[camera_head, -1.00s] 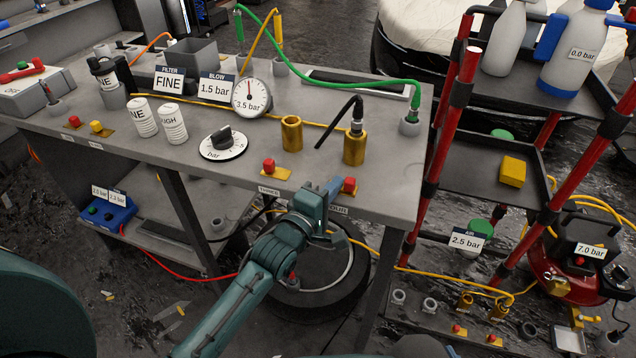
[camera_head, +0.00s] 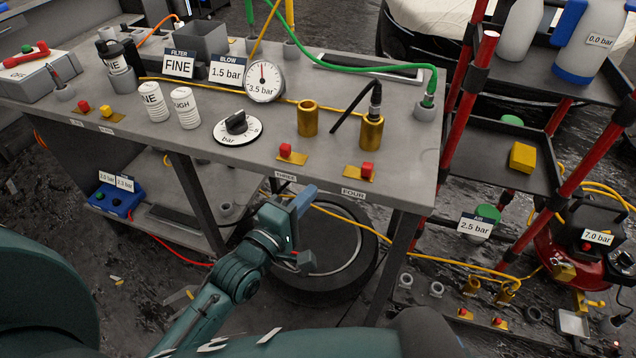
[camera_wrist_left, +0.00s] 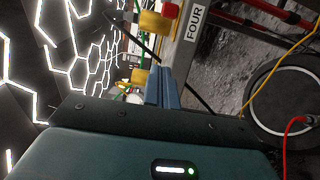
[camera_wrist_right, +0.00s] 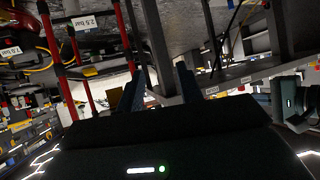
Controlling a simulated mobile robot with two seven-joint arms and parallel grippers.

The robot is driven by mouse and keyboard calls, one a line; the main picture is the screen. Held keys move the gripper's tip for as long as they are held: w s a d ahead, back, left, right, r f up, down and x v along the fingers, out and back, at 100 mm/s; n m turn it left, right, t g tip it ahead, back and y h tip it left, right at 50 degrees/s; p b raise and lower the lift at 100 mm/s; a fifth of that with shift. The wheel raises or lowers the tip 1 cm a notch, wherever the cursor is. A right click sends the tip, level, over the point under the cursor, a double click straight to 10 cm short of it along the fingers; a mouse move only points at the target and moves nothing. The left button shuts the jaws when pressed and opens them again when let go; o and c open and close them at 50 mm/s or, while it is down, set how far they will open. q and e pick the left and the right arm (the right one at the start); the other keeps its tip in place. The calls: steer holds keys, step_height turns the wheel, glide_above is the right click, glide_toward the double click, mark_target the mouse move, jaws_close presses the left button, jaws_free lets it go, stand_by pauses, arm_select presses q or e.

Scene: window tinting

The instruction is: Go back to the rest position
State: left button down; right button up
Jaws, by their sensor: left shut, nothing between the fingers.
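My left gripper (camera_head: 302,201) is in front of the grey workbench (camera_head: 345,92), just off its front edge near the labels THREE and FOUR. In the left wrist view its blue fingers (camera_wrist_left: 163,88) are together with nothing between them. My right gripper shows only in its own wrist view (camera_wrist_right: 159,90). Its two dark fingers stand apart and the gap between them is empty. The right arm's gripper is not visible in the head view.
Red buttons (camera_head: 367,170), brass cups (camera_head: 307,118), a gauge (camera_head: 264,81) and a dial (camera_head: 236,124) stand on the bench. A tyre (camera_head: 330,285) lies below the bench. A red-post rack (camera_head: 470,110) and a red compressor (camera_head: 575,262) stand to the right.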

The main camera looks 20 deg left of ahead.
arm_select(q)
steer(key=shift+s, duration=0.3)
arm_select(e)
steer(key=shift+r, duration=0.2)
steer(key=shift+a, duration=0.1)
arm_select(q)
steer(key=s+f+m+g+p, duration=0.2)
steer(key=s+f+m+g, duration=0.1)
steer(key=s+f+m, duration=0.2)
steer(key=s+d+f+m+g+y+p, duration=0.1)
steer(key=s+f+m+g, duration=0.2)
steer(key=s+f+m, duration=0.3)
steer(key=s+m, duration=0.3)
steer(key=m, duration=0.3)
steer(key=shift+s+m+g+y+p, duration=0.3)
steer(key=shift+m+g+p, duration=0.1)
arm_select(e)
steer(key=shift+s+d+h, duration=0.25)
steer(key=shift+d+h, duration=0.15)
steer(key=shift+d, duration=0.4)
steer(key=shift+w+r, duration=0.1)
steer(key=shift+r, duration=0.05)
